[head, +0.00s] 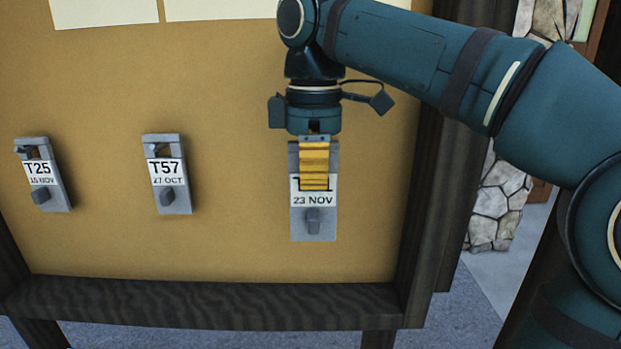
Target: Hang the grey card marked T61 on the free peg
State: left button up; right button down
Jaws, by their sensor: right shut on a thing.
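A grey card (313,222) with a white label reading 23 NOV is held upright in front of the right part of the tan board. Its upper label line is mostly covered by the yellow fingers, with only strokes like a T and a 1 showing. My right gripper (314,184) comes down from above and is shut on this card. A grey knob shows on the card's lower part. No bare peg shows; anything behind the card or gripper is hidden. I cannot tell whether the card touches the board. My left gripper is not in view.
Card T25 (54,194) and card T57 (178,200) hang on the board (240,225) to the left. Pale paper sheets (105,12) sit along its top. A dark wooden frame (200,303) borders it below and right. The board between T57 and the held card is clear.

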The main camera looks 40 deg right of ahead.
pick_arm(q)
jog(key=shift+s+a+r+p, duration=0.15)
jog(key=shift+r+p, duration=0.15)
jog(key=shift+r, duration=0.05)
pick_arm(e)
jog(key=w+d, duration=0.2)
jog(key=w, duration=0.1)
jog(key=shift+d+f, duration=0.1)
jog(key=shift+d, duration=0.15)
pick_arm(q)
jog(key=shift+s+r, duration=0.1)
pick_arm(e)
jog(key=shift+d, duration=0.1)
